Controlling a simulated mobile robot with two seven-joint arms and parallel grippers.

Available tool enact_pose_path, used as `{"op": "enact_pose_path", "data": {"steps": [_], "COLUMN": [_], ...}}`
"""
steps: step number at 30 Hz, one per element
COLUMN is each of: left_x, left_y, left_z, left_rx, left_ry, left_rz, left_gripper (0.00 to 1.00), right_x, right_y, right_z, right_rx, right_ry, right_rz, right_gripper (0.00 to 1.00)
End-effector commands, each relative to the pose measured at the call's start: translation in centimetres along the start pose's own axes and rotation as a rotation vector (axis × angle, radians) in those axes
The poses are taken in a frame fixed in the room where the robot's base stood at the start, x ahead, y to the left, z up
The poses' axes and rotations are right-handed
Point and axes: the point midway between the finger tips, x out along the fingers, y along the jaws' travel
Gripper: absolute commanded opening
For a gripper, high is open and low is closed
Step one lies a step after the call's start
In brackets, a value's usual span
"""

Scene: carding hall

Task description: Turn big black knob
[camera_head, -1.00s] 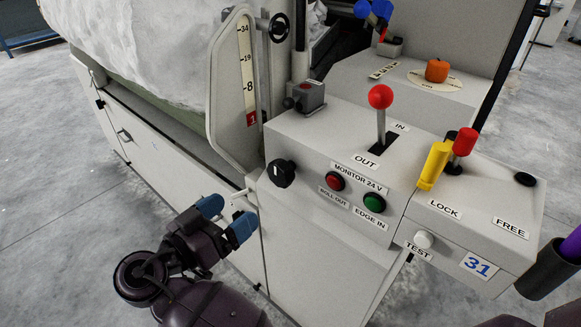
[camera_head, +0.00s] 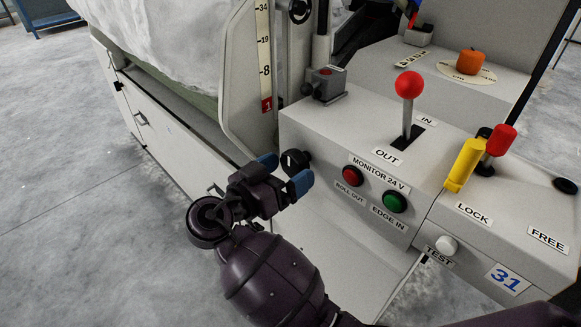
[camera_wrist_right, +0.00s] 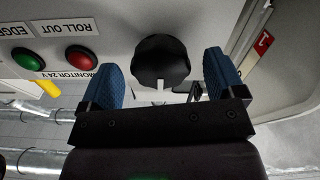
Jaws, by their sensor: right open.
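The big black knob (camera_head: 294,161) sits on the left of the grey control box's front face, beside the red and green buttons. In the right wrist view the knob (camera_wrist_right: 161,60) shows as a round black body with a scalloped edge. My right gripper (camera_head: 284,173) is open in front of it. One blue fingertip is on each side of the knob in both views. The wrist view shows a gap on both sides, so the fingers look apart from it. The gripper partly hides the knob in the head view. My left gripper is not in view.
Right of the knob are a red button (camera_head: 352,176) and a green button (camera_head: 394,202). On top are a red-ball lever (camera_head: 408,88), a yellow handle (camera_head: 464,165) and a small grey switch box (camera_head: 327,83). The scale plate (camera_head: 248,80) stands left.

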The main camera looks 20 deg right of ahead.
Motion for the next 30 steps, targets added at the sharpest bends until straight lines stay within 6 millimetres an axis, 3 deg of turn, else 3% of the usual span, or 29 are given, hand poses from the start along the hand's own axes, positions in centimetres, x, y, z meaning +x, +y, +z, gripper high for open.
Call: {"op": "enact_pose_path", "data": {"steps": [6,15,25,30], "left_x": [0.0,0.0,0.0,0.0], "left_y": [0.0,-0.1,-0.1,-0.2], "left_z": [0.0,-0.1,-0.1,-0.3], "left_rx": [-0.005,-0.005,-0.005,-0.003], "left_ry": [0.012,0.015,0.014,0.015], "left_rz": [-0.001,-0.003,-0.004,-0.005], "left_gripper": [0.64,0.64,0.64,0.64], "right_x": [1.5,1.7,1.6,1.6], "right_y": [0.0,0.0,0.0,0.0], "right_z": [0.0,-0.1,-0.1,-0.1], "right_rx": [0.000,0.000,0.000,-0.007], "right_ry": [0.000,0.000,0.000,0.000], "right_rz": [0.000,0.000,0.000,0.000], "right_gripper": [0.88,0.88,0.39,0.39]}}
